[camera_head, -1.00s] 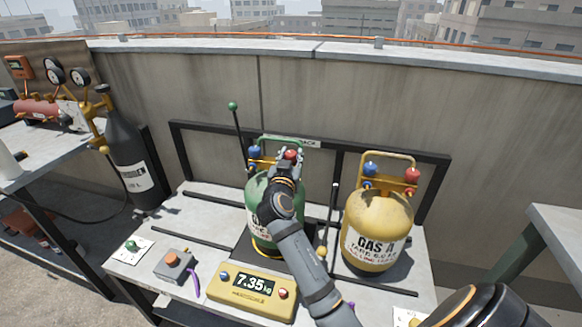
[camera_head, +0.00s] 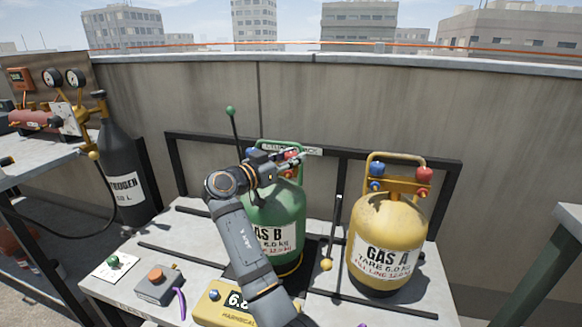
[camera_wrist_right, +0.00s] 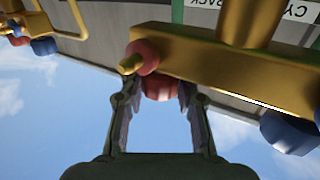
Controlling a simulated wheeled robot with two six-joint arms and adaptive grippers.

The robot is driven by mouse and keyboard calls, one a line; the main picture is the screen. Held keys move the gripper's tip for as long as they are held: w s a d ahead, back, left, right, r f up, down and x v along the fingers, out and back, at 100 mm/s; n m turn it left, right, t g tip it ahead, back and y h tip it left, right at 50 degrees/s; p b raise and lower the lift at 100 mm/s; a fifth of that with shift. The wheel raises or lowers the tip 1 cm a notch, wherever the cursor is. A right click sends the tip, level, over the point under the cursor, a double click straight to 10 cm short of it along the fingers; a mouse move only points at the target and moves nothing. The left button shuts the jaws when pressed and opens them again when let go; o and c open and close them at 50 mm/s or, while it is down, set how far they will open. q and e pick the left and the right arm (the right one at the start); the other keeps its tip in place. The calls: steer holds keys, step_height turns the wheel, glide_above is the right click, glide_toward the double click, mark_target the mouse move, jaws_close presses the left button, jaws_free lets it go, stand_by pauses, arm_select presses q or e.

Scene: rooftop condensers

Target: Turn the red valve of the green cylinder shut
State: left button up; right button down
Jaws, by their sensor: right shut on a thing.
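The green cylinder (camera_head: 275,215), labelled GAS B, stands upright on the bench in the head view. Its red valve (camera_head: 291,155) is at the top right, partly hidden by my gripper. In the right wrist view the red valve (camera_wrist_right: 161,88) sits between the two fingertips, below a brass manifold. My right gripper (camera_head: 288,158) reaches across the cylinder's top from the left and is shut on the red valve. The blue valve (camera_wrist_right: 290,132) shows at the right of the wrist view. My left gripper is not in view.
A yellow cylinder (camera_head: 385,240), labelled GAS A, stands close on the right with its own valves. A yellow scale (camera_head: 215,302) is partly behind my arm. A button box (camera_head: 158,285) is at the front left. A black rack frame (camera_head: 450,200) and wall stand behind.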

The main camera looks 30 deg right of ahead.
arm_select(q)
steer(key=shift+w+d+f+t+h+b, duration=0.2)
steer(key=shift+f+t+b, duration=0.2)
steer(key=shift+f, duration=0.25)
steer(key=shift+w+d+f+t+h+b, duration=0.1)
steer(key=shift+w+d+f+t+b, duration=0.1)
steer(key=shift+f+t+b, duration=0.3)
arm_select(e)
steer(key=shift+m+g, duration=1.5)
steer(key=shift+g, duration=0.8)
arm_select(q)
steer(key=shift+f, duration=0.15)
arm_select(e)
steer(key=shift+g, duration=0.3)
steer(key=c, duration=1)
jaws_free()
steer(key=shift+o, duration=0.2)
steer(key=a, duration=1.2)
steer(key=shift+w, duration=0.4)
